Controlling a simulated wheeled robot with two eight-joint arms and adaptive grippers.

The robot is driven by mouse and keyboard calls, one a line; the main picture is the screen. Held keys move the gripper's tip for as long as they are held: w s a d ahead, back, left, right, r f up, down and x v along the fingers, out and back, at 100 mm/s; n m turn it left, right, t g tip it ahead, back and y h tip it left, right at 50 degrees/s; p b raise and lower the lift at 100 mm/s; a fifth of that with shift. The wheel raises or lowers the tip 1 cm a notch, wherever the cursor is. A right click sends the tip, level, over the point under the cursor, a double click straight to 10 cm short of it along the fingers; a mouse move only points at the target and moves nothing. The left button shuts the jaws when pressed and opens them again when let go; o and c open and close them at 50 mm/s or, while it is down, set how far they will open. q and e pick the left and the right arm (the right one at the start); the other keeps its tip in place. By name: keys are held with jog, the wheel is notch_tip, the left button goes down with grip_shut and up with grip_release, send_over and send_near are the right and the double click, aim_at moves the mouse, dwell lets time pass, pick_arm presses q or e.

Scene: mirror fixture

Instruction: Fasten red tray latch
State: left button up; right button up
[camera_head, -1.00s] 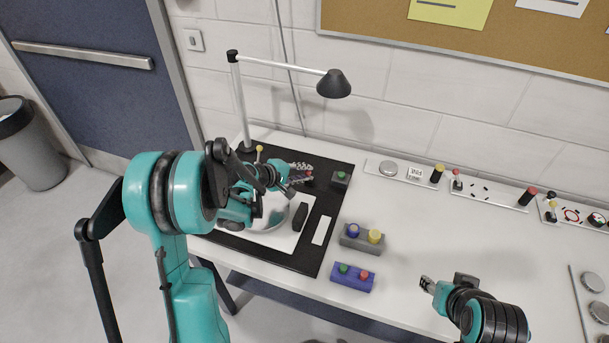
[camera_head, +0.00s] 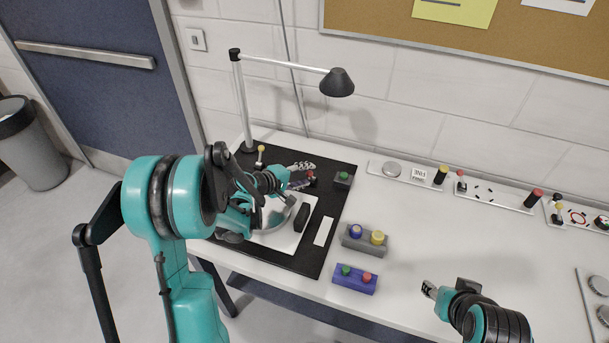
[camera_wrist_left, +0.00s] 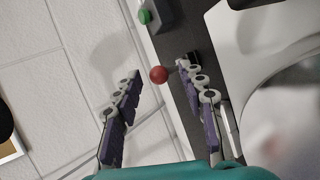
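A red ball knob (camera_wrist_left: 158,74), apparently the red latch's handle, shows between the tips of my left gripper's fingers (camera_wrist_left: 160,88) in the left wrist view. The fingers are spread apart and neither visibly touches the knob. In the head view, my left gripper (camera_head: 300,176) reaches over the far part of the black mat (camera_head: 337,206), close to the red knob (camera_head: 312,174). The latch's base is mostly hidden by the fingers. A white tray (camera_head: 287,241) with a round mirror lies below my left wrist, partly covered. My right gripper (camera_head: 430,289) hangs over the table's front; its finger gap is unclear.
A green button box (camera_head: 342,180) stands right of the red knob. A yellow-knobbed lever (camera_head: 260,156) is at the mat's back left. A desk lamp (camera_head: 338,82) arches above.

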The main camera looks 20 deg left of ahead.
pick_arm(q)
jog(key=v, duration=1.2)
jog(key=s+d+m+g+y, duration=0.1)
jog(key=s+d+m+y, duration=0.1)
jog(key=s, duration=0.4)
jog(key=s+d+r+m+g+y, duration=0.1)
jog(key=s+d+m+y, duration=0.1)
jog(key=s+d+m, duration=0.2)
jog(key=s+d+m+g+y, duration=0.2)
jog(key=s+m, duration=0.4)
jog(key=s, duration=0.3)
jog(key=shift+s+d+r+m, duration=0.3)
jog(key=shift+s+d+m, duration=0.1)
jog(key=shift+d, duration=0.45)
